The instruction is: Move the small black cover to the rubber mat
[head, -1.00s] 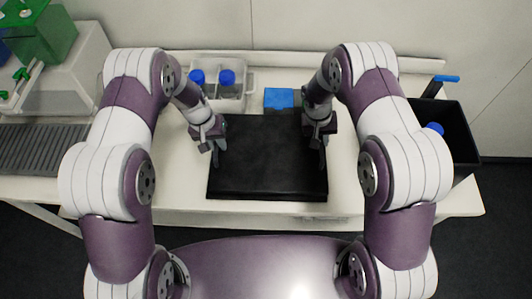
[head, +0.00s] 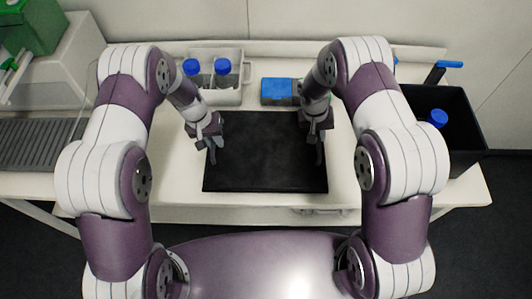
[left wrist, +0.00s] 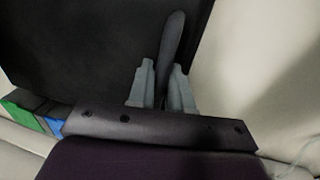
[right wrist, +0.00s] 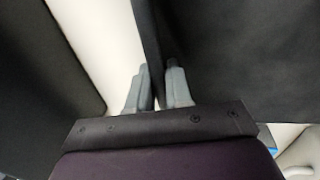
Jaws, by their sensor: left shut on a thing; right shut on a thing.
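The black cover (head: 265,150) is a flat dark rectangle in the middle of the table in the head view. My left gripper (head: 212,155) is shut on its left edge, and my right gripper (head: 321,155) is shut on its right edge. In the left wrist view, the fingers (left wrist: 160,90) pinch a thin dark flap beside the broad black surface. In the right wrist view, the fingers (right wrist: 157,88) close on a dark edge of the cover (right wrist: 235,60). I cannot tell the rubber mat apart from the cover, nor whether the cover touches the table.
A pale rack (head: 235,95) with blue-capped bottles (head: 222,68) and a blue box (head: 277,92) stand behind the cover. A black crate (head: 465,135) with a blue-capped item is at right. A grey and green machine (head: 50,60) is at left. Table shows bare in front.

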